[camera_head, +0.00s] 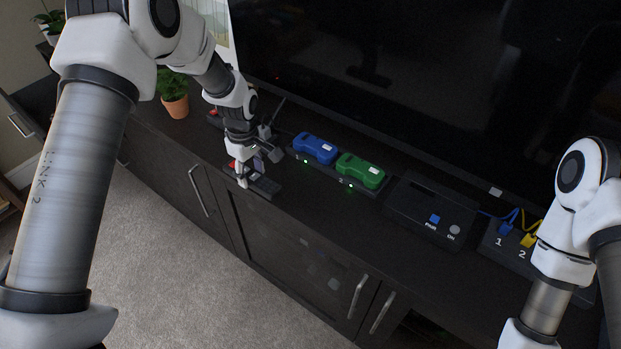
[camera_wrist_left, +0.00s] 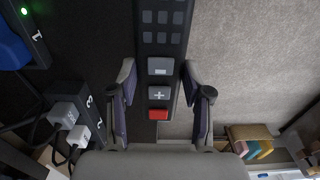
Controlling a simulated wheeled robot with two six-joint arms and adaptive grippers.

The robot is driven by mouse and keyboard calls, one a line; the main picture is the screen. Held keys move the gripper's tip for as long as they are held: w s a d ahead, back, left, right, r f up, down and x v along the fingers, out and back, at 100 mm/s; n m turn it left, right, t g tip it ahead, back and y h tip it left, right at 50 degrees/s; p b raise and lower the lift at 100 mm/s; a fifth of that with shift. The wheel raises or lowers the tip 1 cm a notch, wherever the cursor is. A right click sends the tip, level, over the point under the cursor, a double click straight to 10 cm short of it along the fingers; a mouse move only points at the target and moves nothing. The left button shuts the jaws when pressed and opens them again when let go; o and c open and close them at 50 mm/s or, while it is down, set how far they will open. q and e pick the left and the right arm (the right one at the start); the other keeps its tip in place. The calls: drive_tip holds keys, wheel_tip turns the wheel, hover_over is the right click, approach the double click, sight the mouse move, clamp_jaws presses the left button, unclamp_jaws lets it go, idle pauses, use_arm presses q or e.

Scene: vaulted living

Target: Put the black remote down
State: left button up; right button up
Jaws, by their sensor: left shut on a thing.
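The black remote (camera_head: 265,186) is at the front edge of the dark cabinet top, toward the left in the head view. In the left wrist view the remote (camera_wrist_left: 161,68) runs up the middle, with rows of dark keys, grey keys and a red key. My left gripper (camera_head: 248,174) is shut on the remote, pointing down from above. Its two fingers (camera_wrist_left: 160,80) stand on either side of the remote in the wrist view. I cannot tell whether the remote touches the cabinet top. My right gripper is out of view; only its arm shows.
A blue device (camera_head: 315,148) and a green device (camera_head: 361,170) sit in a dock right of the gripper. A black box (camera_head: 430,212) and a box with blue and yellow plugs (camera_head: 506,245) stand farther right. A potted plant (camera_head: 174,104) is left. The television (camera_head: 430,80) is behind.

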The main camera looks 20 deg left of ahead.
use_arm(q)
drive_tip(key=d, duration=0.6)
drive_tip(key=shift+w+r+p, duration=0.1)
drive_tip(key=shift+r+p, duration=0.1)
drive_tip(key=shift+p, duration=0.1)
hover_over(306, 196)
drive_tip(key=shift+w+f+p, duration=0.1)
drive_tip(key=shift+f+p, duration=0.35)
drive_tip(key=shift+f, duration=0.3)
drive_tip(key=shift+d+f, duration=0.1)
drive_tip(key=shift+f, duration=0.25)
wheel_tip(306, 196, down, 2)
drive_tip(key=shift+f+p, duration=0.25)
drive_tip(key=shift+p, duration=0.05)
drive_tip(key=shift+f, duration=0.15)
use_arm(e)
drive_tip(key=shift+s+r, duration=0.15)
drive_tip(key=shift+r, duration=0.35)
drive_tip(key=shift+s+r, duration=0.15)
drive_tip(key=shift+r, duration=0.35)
use_arm(q)
drive_tip(key=shift+f, duration=0.1)
drive_tip(key=o, duration=1.2)
